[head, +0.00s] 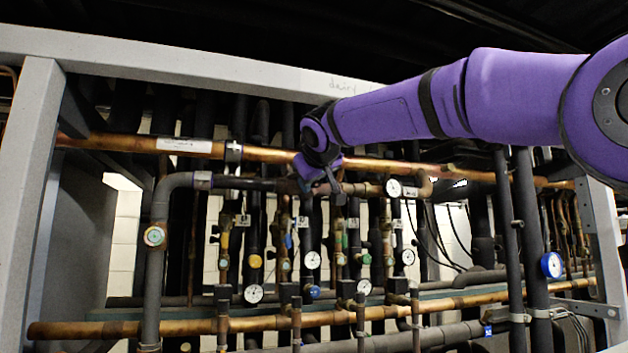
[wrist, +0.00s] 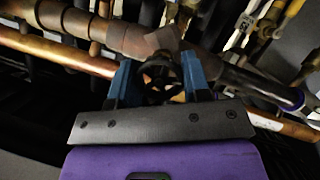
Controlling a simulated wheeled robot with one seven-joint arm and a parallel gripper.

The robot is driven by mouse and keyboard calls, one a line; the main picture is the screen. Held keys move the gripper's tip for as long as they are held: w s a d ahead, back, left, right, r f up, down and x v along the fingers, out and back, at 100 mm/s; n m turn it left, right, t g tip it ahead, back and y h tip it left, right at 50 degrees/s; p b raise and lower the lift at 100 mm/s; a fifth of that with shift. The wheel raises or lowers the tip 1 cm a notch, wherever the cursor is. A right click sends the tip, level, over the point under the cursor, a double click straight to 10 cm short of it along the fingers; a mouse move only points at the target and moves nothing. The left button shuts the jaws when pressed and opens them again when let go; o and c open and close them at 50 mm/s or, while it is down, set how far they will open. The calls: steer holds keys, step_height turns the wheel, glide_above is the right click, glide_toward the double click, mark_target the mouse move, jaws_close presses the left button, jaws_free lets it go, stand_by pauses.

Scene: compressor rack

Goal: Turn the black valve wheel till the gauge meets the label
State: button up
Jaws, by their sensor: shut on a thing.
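The black valve wheel (wrist: 160,80) sits between the two blue fingers of my gripper (wrist: 161,76) in the wrist view. The gripper is shut on the wheel, with a finger on each side of it. In the head view my gripper (head: 335,182) reaches the pipework at the upper middle, and the wheel is too small and covered to make out there. A white round gauge (head: 393,188) sits on the pipe just right of my gripper. A small white label (head: 410,192) is beside that gauge. The gauge needle is too small to read.
Copper pipes (head: 270,154) run across the rack, with several vertical black pipes behind. More gauges hang lower, such as a white one (head: 254,293) and a blue-rimmed one (head: 551,265). A grey frame post (head: 30,190) bounds the left side.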

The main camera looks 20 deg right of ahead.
steer(key=shift+n+t+h, duration=0.3)
steer(key=shift+n+h, duration=0.6)
steer(key=shift+n, duration=0.5)
steer(key=o, duration=0.9)
steer(key=shift+s+a, duration=0.1)
steer(key=shift+s, duration=0.05)
steer(key=v, duration=1)
steer(key=shift+s+a, duration=0.1)
steer(key=shift+s, duration=0.15)
